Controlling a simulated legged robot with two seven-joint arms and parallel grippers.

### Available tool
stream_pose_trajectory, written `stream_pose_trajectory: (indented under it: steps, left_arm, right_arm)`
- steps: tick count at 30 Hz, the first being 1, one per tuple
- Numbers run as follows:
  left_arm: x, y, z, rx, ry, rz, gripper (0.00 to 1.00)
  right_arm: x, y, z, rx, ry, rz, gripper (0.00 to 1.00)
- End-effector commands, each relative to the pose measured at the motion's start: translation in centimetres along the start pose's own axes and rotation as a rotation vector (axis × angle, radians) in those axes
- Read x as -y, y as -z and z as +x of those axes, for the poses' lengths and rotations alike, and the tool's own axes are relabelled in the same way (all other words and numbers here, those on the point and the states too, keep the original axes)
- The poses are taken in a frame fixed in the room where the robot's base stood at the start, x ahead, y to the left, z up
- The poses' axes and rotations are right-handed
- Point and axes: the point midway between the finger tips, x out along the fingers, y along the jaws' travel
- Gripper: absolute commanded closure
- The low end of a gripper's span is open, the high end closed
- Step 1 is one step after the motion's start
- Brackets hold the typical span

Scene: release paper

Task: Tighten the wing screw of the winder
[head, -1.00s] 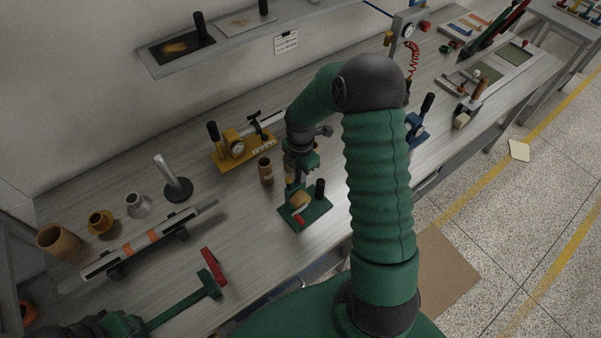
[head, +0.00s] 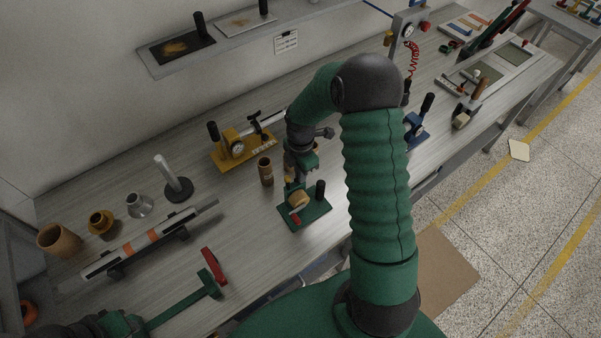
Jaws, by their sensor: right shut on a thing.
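The winder (head: 318,210) has a green base plate, a tan roll, a black upright knob and a small red part. It stands near the front edge of the bench. My right gripper (head: 295,182) points down at the back left of the winder and is shut on a small part at its top, apparently the wing screw. The screw is hidden by the fingers and too small to make out. My left arm (head: 118,323) shows at the lower left edge.
A brown cylinder (head: 265,171) stands close left of the winder, and a yellow gauge device (head: 236,146) behind it. Bare bench lies left of the winder.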

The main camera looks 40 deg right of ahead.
Motion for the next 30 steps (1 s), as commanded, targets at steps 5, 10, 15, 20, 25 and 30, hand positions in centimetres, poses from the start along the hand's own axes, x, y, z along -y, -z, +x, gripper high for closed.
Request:
stream_pose_trajectory:
  steps: [5,10,15,20,25,30]
  left_arm:
    - [0.0,0.0,-0.02,0.0,0.0,0.0,0.64]
    - [0.0,0.0,-0.02,0.0,0.0,0.0,0.64]
    - [0.0,0.0,-0.02,0.0,0.0,0.0,0.64]
    - [0.0,0.0,-0.02,0.0,0.0,0.0,0.64]
    - [0.0,0.0,-0.02,0.0,0.0,0.0,0.64]
    - [0.0,0.0,-0.01,0.0,0.0,0.0,0.64]
  right_arm:
    - [-0.05,-0.01,-0.08,0.0,-0.001,0.0,1.0]
    - [-0.05,-0.01,-0.08,0.0,-0.001,0.0,1.0]
    - [-0.05,-0.01,-0.08,0.001,-0.001,-0.001,1.0]
    - [-0.05,-0.01,-0.08,0.001,-0.001,-0.001,1.0]
    - [-0.05,-0.01,-0.08,0.001,-0.001,-0.001,0.92]
    - [-0.04,0.0,-0.05,0.0,-0.001,-0.001,0.73]
